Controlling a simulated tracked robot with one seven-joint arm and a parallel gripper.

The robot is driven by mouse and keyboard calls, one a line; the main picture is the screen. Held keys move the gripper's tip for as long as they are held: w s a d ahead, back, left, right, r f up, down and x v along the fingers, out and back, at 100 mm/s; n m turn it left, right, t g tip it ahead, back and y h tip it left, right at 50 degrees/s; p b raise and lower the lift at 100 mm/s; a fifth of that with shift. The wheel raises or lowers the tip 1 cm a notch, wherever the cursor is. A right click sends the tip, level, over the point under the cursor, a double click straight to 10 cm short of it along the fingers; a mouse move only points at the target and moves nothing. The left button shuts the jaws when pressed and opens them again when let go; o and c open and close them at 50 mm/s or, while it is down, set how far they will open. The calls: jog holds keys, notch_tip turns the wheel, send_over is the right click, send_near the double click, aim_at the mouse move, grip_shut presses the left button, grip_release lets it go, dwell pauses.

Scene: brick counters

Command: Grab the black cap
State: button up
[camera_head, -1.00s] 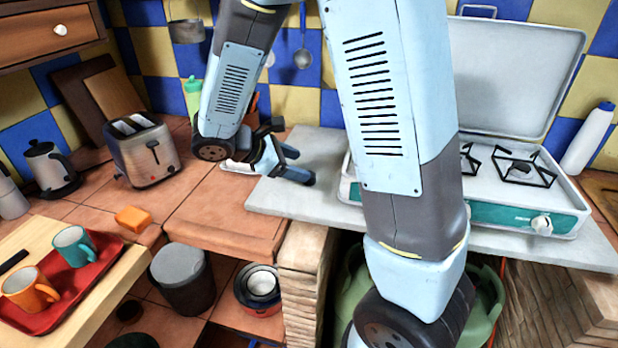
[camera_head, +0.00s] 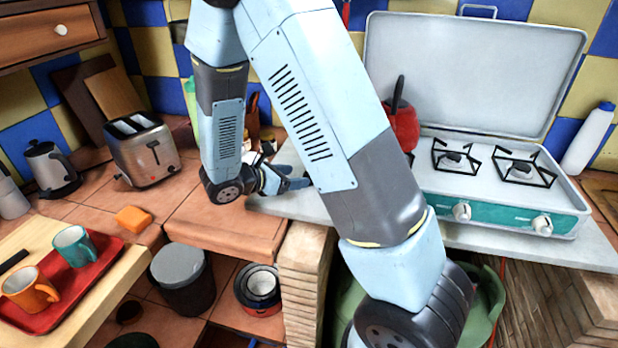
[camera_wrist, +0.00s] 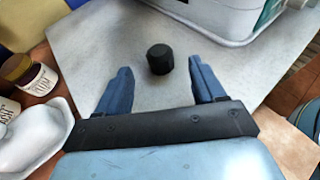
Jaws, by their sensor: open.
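The black cap (camera_wrist: 160,60) stands on the pale stone counter (camera_wrist: 110,50) in the wrist view. It is a short dark cylinder. My gripper (camera_wrist: 161,78) is open, with one blue finger on each side below the cap in the picture. The cap lies just past the fingertips, roughly midway between them, and nothing is held. In the head view my gripper (camera_head: 296,178) is low over the left part of the stone counter (camera_head: 310,207), and I cannot make out the cap there.
A white camping stove (camera_head: 480,190) with its lid up stands right on the counter, near a red pot (camera_head: 403,126). In the wrist view small labelled jars (camera_wrist: 30,75) and a white object (camera_wrist: 38,132) lie left of my gripper. A toaster (camera_head: 143,151) stands farther left.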

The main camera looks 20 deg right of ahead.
aim_at(306, 174)
jog(key=shift+x, duration=3.4)
jog(key=shift+w, duration=0.15)
jog(key=shift+c, duration=0.4)
jog(key=shift+r, duration=0.1)
jog(key=c, duration=1)
